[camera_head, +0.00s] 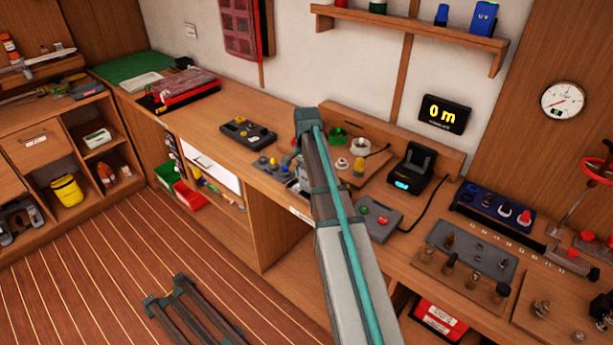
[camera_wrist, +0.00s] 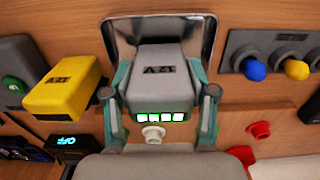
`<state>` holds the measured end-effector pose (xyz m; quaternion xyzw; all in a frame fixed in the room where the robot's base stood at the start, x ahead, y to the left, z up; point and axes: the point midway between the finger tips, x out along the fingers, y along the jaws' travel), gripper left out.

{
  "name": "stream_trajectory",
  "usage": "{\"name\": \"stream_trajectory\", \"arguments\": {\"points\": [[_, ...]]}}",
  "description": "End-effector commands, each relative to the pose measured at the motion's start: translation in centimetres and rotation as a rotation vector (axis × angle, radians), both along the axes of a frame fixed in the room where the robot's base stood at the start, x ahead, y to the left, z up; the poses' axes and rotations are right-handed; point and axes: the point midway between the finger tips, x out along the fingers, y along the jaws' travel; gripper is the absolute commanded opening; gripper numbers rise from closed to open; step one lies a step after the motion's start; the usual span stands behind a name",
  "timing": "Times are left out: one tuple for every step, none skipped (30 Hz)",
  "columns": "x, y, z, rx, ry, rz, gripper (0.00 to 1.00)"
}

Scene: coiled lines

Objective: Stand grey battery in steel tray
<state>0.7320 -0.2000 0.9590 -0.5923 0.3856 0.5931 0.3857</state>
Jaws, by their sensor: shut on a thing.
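A grey battery (camera_wrist: 155,82) marked 12V, with a row of lit green lights on its near face, fills the middle of the wrist view. My gripper (camera_wrist: 160,95) is shut on it, one finger on each side. The steel tray (camera_wrist: 122,32) shows behind and around the battery's far end, with its shiny rim visible. The battery lies over the tray in this view; whether it touches the tray floor cannot be told. In the head view my arm hides most of the gripper and battery.
A yellow 12V battery (camera_wrist: 62,88) is close on the left. A panel with blue and yellow knobs (camera_wrist: 278,62) is on the right, and a red knob (camera_wrist: 258,130) is nearer. In the head view a black charger (camera_head: 413,168) stands right of my arm on the bench.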

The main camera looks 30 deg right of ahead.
Motion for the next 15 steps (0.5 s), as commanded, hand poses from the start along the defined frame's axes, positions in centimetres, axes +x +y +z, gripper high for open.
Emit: {"name": "stream_trajectory", "arguments": {"points": [[-0.05, 0.01, -0.35, 0.000, 0.000, 0.000, 0.08], [-0.05, 0.00, -0.53, 0.000, 0.000, 0.000, 0.08], [-0.04, 0.01, -0.66, 0.000, 0.000, 0.000, 0.08], [-0.02, 0.00, -0.69, -0.001, -0.001, 0.000, 0.08], [-0.02, -0.01, -0.69, -0.001, -0.001, 0.000, 0.08], [-0.01, 0.00, -0.67, -0.001, -0.001, 0.000, 0.08], [-0.01, 0.00, -0.67, -0.001, -0.001, 0.000, 0.08], [-0.01, 0.00, -0.67, -0.001, -0.001, 0.000, 0.08], [-0.01, 0.00, -0.67, -0.001, -0.001, 0.000, 0.08], [-0.01, 0.00, -0.69, -0.001, -0.001, 0.000, 0.08], [-0.02, -0.01, -0.74, -0.001, -0.001, 0.000, 0.08], [-0.02, 0.00, -0.86, -0.001, -0.001, 0.000, 0.08], [-0.02, 0.00, -0.95, 0.000, -0.001, 0.000, 0.08], [-0.02, 0.00, -1.04, 0.000, 0.000, 0.000, 0.08], [-0.02, 0.00, -0.97, 0.000, 0.000, 0.000, 0.63]]}}
